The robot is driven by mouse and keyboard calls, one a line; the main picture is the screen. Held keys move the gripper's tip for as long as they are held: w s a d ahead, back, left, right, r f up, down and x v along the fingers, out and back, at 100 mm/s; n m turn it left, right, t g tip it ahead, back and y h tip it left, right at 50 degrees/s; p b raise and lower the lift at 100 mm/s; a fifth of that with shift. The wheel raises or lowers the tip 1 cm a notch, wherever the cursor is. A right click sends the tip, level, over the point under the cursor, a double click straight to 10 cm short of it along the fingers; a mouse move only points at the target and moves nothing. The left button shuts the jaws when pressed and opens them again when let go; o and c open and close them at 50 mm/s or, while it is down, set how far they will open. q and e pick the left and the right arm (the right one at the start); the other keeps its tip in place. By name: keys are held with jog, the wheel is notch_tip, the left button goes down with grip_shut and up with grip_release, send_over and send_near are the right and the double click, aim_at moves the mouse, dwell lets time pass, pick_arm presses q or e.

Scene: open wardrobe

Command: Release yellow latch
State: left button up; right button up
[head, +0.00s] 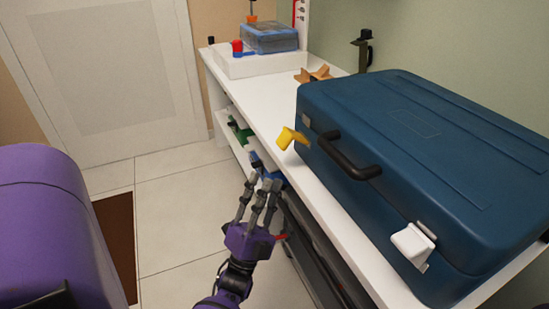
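A blue suitcase (430,140) lies shut on the white worktop, with a dark handle (345,157) on its front side. The yellow latch (288,138) is left of the handle and sticks outward from the case front. A white latch (411,242) sits right of the handle and also sticks outward. My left gripper (262,183) is below and left of the yellow latch, in front of the worktop edge and apart from the latch. Its dark fingers are spread and extended, with nothing seen held. My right gripper is not in view.
The white worktop (270,100) carries a white tray (255,66), a blue box (270,38) and a brown wooden piece (313,75) farther back. A dark green object (362,50) stands behind the case. Shelves with items lie below the worktop. The floor (180,200) is open at left.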

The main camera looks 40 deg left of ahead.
pick_arm(q)
jog(key=shift+v, duration=1.25)
jog(key=shift+w, duration=0.1)
